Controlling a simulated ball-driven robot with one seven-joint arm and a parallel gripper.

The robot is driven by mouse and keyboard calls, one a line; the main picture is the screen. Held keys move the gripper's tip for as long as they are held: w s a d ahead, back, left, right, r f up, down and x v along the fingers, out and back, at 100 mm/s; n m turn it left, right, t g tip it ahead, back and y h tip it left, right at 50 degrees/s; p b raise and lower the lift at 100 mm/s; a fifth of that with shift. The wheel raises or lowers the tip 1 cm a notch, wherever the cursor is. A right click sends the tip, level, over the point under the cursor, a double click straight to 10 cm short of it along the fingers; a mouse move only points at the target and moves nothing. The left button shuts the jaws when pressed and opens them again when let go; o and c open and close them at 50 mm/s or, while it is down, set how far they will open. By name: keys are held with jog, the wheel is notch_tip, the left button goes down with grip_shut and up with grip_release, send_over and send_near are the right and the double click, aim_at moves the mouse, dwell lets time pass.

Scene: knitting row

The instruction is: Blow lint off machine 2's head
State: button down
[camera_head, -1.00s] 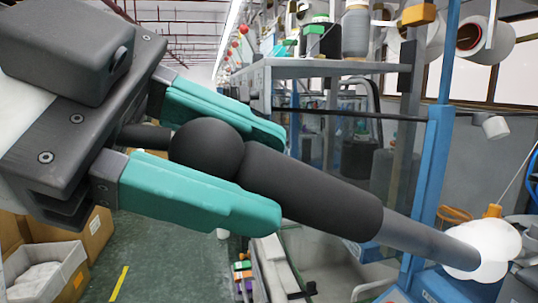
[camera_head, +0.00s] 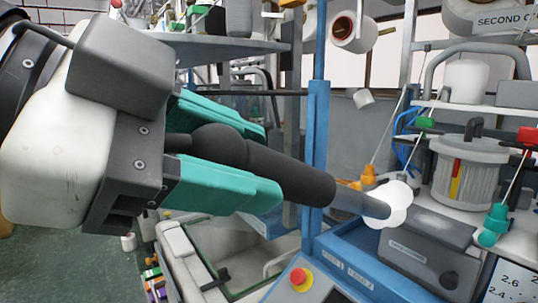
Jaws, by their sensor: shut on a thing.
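My gripper (camera_head: 268,166) has two teal fingers shut on a dark wand-like tool (camera_head: 288,178) with a round ball at its rear. A grey tube runs from the tool toward the lower right. A white lobed puff (camera_head: 391,203) is at the tube's tip; whether it is part of the tool or lint, I cannot tell. The tip overlaps the blue machine (camera_head: 340,258) and its dark grey box (camera_head: 432,250) in the picture; contact cannot be judged. No number 2 is readable on the machine, and loose lint is not clearly visible.
A red button (camera_head: 299,277) is on the front panel. A ribbed clear canister (camera_head: 467,170), coloured clips and thin rods stand at right. A blue post (camera_head: 317,150) rises behind the tool. A grey shelf (camera_head: 215,44) spans the upper left. Green floor shows at lower left.

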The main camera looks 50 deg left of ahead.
aim_at(287, 177)
jog(key=shift+b+x, duration=0.65)
jog(key=shift+x, duration=1.95)
jog(key=s+f+p+v, duration=0.1)
jog(key=f+p+v, duration=0.1)
jog(key=v, duration=1.2)
jog(key=shift+s+f, duration=0.2)
jog(key=shift+f, duration=0.25)
dwell(0.4)
